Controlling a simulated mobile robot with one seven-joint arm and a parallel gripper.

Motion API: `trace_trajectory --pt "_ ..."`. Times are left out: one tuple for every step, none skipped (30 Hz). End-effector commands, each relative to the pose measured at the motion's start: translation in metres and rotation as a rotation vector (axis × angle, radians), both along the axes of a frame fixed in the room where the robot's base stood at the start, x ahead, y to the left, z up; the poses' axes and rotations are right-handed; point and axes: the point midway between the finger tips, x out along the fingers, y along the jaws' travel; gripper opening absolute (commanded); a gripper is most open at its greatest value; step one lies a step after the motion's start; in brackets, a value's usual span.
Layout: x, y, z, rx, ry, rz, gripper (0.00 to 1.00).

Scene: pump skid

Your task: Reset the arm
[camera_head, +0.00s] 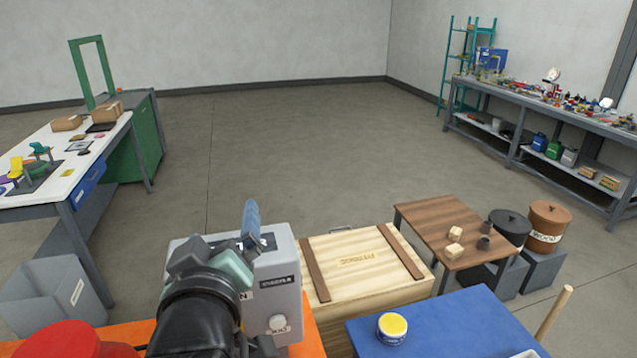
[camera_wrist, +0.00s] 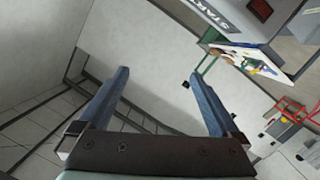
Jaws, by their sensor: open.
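My gripper (camera_wrist: 160,95) shows in the wrist view with its two blue fingers spread wide apart and nothing between them. In the head view my arm rises from the bottom, and my gripper (camera_head: 251,220) is seen from behind, its blue finger pointing up. It stands in front of a grey box-shaped unit (camera_head: 283,300) with a dark label and a round knob, and hides part of it. I cannot tell whether my arm touches the unit.
A wooden crate (camera_head: 355,275) stands right of the grey unit. A blue tabletop (camera_head: 450,330) holds a yellow-lidded tub (camera_head: 392,328). A brown table (camera_head: 440,220) with small blocks is behind. A white workbench (camera_head: 80,150) stands left, a cluttered bench (camera_head: 560,110) right. The middle floor is clear.

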Motion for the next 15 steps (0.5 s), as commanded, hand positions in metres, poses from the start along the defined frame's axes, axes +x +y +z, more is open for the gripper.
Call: trace_trajectory --pt "-0.001 -0.019 0.038 0.078 -0.105 -0.031 0.99" --pt "-0.003 -0.029 0.059 0.125 -0.164 -0.043 0.99" --pt "-0.008 -0.041 0.086 0.183 -0.243 -0.055 0.99" --pt "-0.014 -0.050 0.107 0.226 -0.302 -0.062 0.99" --pt "-0.021 -0.060 0.127 0.267 -0.363 -0.066 0.99" --pt "-0.031 -0.072 0.152 0.319 -0.441 -0.068 0.99" --pt "-0.040 -0.080 0.169 0.353 -0.499 -0.068 0.99" --pt "-0.050 -0.087 0.186 0.386 -0.554 -0.064 0.99" --pt "-0.063 -0.096 0.205 0.425 -0.622 -0.056 0.99" --pt "-0.073 -0.103 0.219 0.451 -0.671 -0.050 0.99" --pt "-0.082 -0.108 0.230 0.473 -0.712 -0.043 0.99" --pt "-0.094 -0.113 0.243 0.499 -0.764 -0.031 0.99" --pt "-0.102 -0.117 0.251 0.515 -0.797 -0.023 0.99" --pt "-0.109 -0.119 0.258 0.530 -0.825 -0.014 0.99" --pt "-0.117 -0.123 0.265 0.543 -0.855 -0.006 0.99"
